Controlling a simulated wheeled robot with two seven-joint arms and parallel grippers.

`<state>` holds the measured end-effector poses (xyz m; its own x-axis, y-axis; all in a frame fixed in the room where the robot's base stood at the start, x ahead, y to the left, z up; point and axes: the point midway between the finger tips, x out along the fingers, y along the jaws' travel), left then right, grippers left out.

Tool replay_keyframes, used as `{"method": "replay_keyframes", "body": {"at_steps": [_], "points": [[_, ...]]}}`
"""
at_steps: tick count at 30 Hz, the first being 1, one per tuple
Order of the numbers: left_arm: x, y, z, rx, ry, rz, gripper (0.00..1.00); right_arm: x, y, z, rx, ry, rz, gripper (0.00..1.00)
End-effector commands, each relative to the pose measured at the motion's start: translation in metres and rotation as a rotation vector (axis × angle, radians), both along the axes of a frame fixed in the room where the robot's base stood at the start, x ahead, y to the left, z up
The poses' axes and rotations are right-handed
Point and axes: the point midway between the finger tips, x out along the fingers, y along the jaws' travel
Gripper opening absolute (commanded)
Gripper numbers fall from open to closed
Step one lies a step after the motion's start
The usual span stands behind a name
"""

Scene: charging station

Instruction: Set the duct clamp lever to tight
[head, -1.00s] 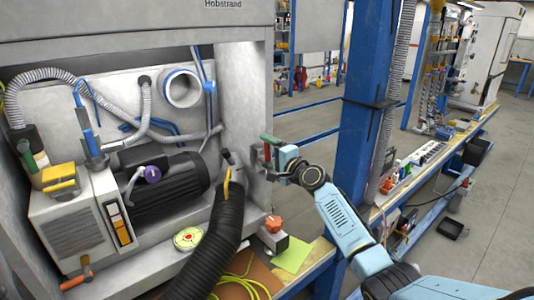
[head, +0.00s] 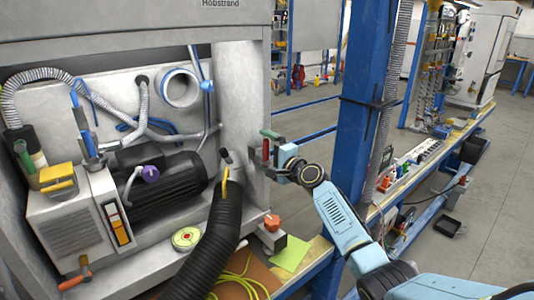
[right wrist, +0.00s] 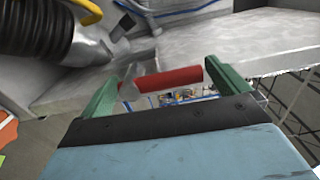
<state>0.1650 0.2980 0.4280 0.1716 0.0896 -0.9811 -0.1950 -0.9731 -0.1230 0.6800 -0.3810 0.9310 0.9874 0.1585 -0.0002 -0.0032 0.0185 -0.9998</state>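A lever with a red handle (right wrist: 168,80) and a grey metal end shows between my right fingers in the right wrist view. In the head view the red handle (head: 266,148) is small, by the front right edge of the cabinet. My right gripper (right wrist: 165,88) is open, its green fingers apart on either side of the handle with gaps showing. In the head view my right gripper (head: 268,151) reaches in from the right. The black corrugated duct (head: 212,240) with a yellow band at its top stands left of it. My left gripper is not in view.
The grey cabinet (head: 110,25) holds a black motor (head: 165,188), hoses and a grey box unit. An orange knob (head: 272,223) on a small block sits below my right gripper. A blue post (head: 362,110) stands close to the right of it.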

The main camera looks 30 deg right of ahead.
Motion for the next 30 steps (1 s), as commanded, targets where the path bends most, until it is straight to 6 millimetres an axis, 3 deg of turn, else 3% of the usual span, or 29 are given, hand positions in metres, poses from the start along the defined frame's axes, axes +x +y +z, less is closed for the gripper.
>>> {"method": "replay_keyframes", "body": {"at_steps": [8,11,22,30], "points": [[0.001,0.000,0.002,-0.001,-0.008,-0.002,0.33,-0.005,-0.001,0.000,-0.003,0.000,-0.001,1.00],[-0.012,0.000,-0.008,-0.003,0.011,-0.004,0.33,-0.014,-0.003,0.001,-0.004,0.000,-0.001,1.00],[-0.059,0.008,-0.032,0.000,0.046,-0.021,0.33,-0.081,-0.013,0.001,-0.003,0.002,0.000,1.00],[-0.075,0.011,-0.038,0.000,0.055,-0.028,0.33,-0.121,-0.020,0.000,-0.002,0.001,0.000,1.00]]}}
